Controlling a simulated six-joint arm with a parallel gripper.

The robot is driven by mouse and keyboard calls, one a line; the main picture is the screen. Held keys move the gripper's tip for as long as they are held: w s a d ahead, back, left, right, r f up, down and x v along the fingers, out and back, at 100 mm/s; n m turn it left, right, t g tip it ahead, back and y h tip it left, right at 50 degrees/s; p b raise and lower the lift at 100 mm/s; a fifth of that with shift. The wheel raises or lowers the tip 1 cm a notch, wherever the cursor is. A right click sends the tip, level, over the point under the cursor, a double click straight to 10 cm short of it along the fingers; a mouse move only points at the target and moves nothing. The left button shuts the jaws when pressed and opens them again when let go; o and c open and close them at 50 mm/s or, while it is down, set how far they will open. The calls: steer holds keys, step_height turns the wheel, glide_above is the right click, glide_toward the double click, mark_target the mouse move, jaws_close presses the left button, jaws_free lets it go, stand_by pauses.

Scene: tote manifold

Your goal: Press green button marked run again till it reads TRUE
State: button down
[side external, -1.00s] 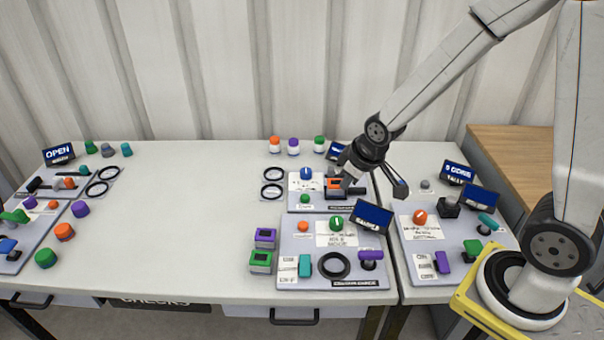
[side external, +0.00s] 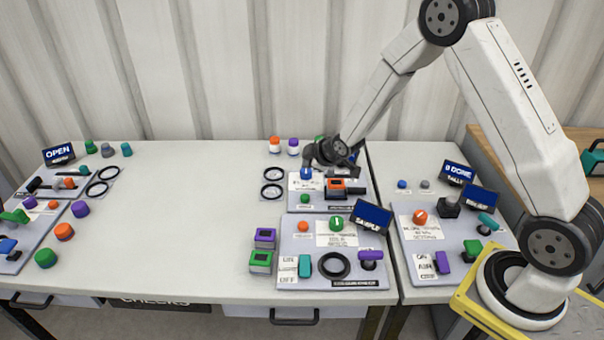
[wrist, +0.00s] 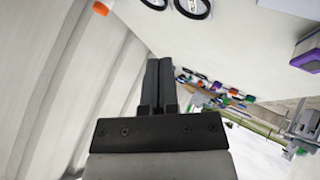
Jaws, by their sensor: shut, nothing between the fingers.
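A small green button (side external: 304,198) sits at the front left of the back middle panel (side external: 325,207), above a white label too small to read. A green knob (side external: 337,222) is on the front middle panel (side external: 290,250). I cannot tell from the lettering which is marked run. The blue display (side external: 373,218) on the front panel shows no legible text. My gripper (side external: 308,162) is over the back of the back middle panel, by the blue knob (side external: 306,174), apart from the green button. The wrist view shows its fingers (wrist: 160,64) shut and empty.
An orange-topped block (side external: 336,184) stands on the back panel. Black rings (side external: 272,191) lie to its left. Capped jars (side external: 275,145) stand behind. A right panel (side external: 408,250) has a display reading DONE (side external: 458,172). The table's left middle is clear.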

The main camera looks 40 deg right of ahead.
mark_target(307, 197)
steer(key=shift+w+d, duration=0.1)
steer(key=shift+w, duration=0.05)
steer(key=shift+f, duration=0.2)
steer(key=shift+f, duration=4.25)
steer(key=shift+f, duration=0.9)
steer(key=shift+r, duration=0.15)
stand_by(0.5)
steer(key=shift+r, duration=0.75)
steer(key=shift+r, duration=2.5)
